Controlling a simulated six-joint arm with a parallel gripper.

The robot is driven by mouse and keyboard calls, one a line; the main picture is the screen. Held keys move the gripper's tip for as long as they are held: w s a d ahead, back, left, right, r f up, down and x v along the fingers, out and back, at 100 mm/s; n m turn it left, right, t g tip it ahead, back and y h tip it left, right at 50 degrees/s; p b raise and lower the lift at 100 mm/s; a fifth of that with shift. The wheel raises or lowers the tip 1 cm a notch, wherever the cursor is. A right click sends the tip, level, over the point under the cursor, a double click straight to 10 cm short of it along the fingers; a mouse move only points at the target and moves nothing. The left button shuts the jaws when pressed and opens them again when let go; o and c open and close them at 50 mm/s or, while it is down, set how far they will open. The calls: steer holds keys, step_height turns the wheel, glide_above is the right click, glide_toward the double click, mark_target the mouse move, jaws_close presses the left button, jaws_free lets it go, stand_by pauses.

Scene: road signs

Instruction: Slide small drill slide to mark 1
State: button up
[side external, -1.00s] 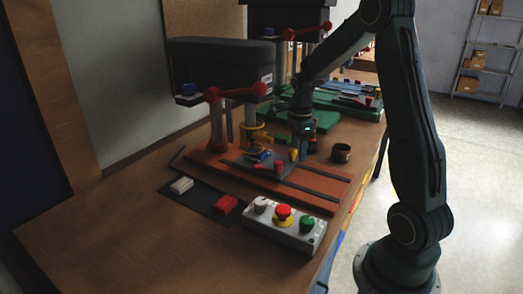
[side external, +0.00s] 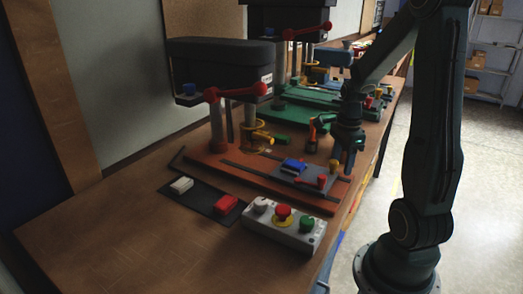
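The front drill (side external: 222,68) has a dark head, a red lever and an orange base (side external: 212,165) with dark rails. The grey slide plate (side external: 289,174) sits on these rails toward their right end. It carries a blue block (side external: 293,164), a red knob (side external: 321,181) and a yellow knob (side external: 334,164). My gripper (side external: 341,168) points down at the right edge of the slide, close by the yellow knob. Whether it touches the knob, and whether its fingers are open or shut, I cannot tell. I cannot make out mark 1.
A control box (side external: 284,229) with a red stop button stands in front of the base. A dark tray (side external: 204,201) with a white and a red block lies left of it. A second drill with a green base (side external: 300,121) stands behind. The front left table is clear.

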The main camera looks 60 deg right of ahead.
steer(key=shift+s+a+r, duration=0.1)
steer(key=shift+s+r, duration=0.2)
steer(key=shift+s, duration=0.15)
step_height(320, 180, up, 13)
steer(key=a+r+n+t, duration=0.2)
steer(key=a+n+t, duration=0.2)
steer(key=a+n, duration=1.6)
steer(key=shift+w+a+r+n+h, duration=0.2)
steer(key=shift+a+n+h, duration=0.2)
steer(key=shift+n, duration=0.4)
